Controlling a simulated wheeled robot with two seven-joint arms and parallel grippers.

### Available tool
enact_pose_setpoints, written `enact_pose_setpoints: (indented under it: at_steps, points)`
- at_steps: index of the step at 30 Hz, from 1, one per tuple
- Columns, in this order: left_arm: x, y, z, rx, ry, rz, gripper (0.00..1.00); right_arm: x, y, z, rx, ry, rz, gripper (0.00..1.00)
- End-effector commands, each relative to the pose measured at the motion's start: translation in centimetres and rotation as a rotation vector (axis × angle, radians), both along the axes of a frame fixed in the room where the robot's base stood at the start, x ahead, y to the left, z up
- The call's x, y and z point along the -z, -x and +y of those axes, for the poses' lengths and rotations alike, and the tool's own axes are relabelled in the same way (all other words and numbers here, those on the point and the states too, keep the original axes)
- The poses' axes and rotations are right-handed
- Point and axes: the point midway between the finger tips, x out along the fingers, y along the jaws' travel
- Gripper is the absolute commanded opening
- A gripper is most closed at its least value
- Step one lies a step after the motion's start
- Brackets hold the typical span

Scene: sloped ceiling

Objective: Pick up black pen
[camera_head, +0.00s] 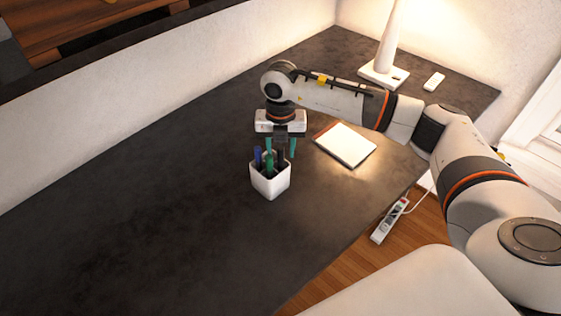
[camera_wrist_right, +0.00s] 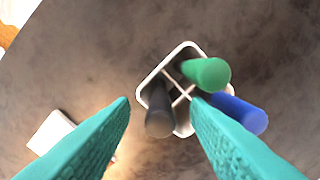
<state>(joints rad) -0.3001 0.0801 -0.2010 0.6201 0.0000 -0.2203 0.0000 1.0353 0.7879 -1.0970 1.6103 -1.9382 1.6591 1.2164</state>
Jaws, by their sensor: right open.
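A black pen (camera_wrist_right: 160,115) stands upright in a white square pen holder (camera_head: 271,185) on the dark desk. In the head view the black pen is hard to tell apart behind the other pens and my gripper. A green pen (camera_wrist_right: 208,74) and a blue pen (camera_wrist_right: 241,114) stand in other compartments of the holder. My right gripper (camera_head: 281,147) is open just above the holder. In the right wrist view its teal fingertips (camera_wrist_right: 160,108) are apart, with the end of the black pen showing between them. My left gripper is not in view.
A notebook (camera_head: 346,145) lies right of the holder. A lit lamp (camera_head: 385,72) and a small white object (camera_head: 434,80) stand at the back right. A power strip (camera_head: 390,220) is off the desk's right edge. The desk's left part is clear.

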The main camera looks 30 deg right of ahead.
Motion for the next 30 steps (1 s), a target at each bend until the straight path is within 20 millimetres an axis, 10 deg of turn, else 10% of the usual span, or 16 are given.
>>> enact_pose_setpoints:
  at_steps: [14, 22, 30]
  points:
    - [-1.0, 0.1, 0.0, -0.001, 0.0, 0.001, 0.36, 3.1, -0.1, 0.0, -0.001, 0.0, -0.001, 0.42]
    - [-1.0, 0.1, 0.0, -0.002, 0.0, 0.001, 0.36, 3.1, -0.1, 0.0, 0.0, -0.001, 0.0, 0.0]
    - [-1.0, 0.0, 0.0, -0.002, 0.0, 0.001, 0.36, 3.0, -0.1, 0.0, 0.0, -0.001, -0.002, 0.0]
